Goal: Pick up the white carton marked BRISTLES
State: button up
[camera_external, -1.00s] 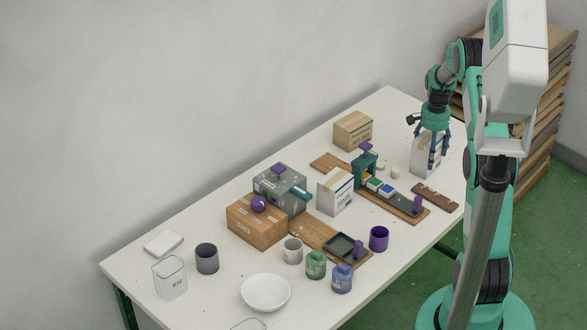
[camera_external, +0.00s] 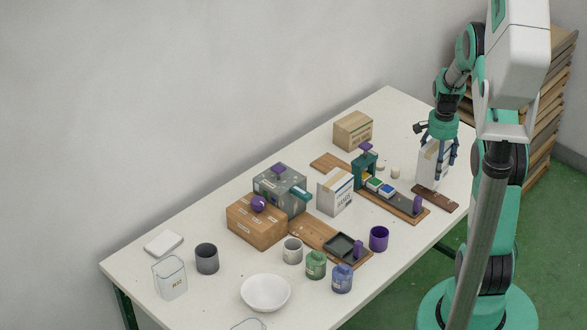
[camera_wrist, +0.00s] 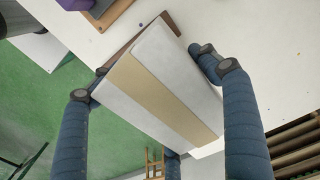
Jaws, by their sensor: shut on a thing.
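A white carton (camera_external: 427,173) with a tan tape strip is between the fingers of my gripper (camera_external: 438,160), at the right end of the table. My gripper is shut on it from above. In the wrist view the carton (camera_wrist: 150,112) fills the middle, tilted in the picture, with blue fingers on both sides of my gripper (camera_wrist: 155,80). Its printing is too small or hidden to read. Whether its base clears the table is hard to tell. Another white carton with tape (camera_external: 336,193) stands mid-table; its label is not clearly readable.
The white table (camera_external: 215,225) carries a brown plank (camera_external: 435,198) close to the held carton. A cardboard box (camera_external: 353,132), a teal press-like device (camera_external: 365,172) and a purple cup (camera_external: 379,239) stand left of it. Stacked wood (camera_external: 545,110) lies behind my arm.

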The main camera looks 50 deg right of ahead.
aim_at(434, 162)
jog(key=shift+s+a+r+p, duration=0.15)
jog(key=shift+s+a, duration=0.75)
jog(key=shift+s+a+r+p, duration=0.1)
jog(key=shift+s+a+p, duration=0.05)
jog(key=shift+s+a, duration=0.75)
jog(key=shift+w, duration=0.1)
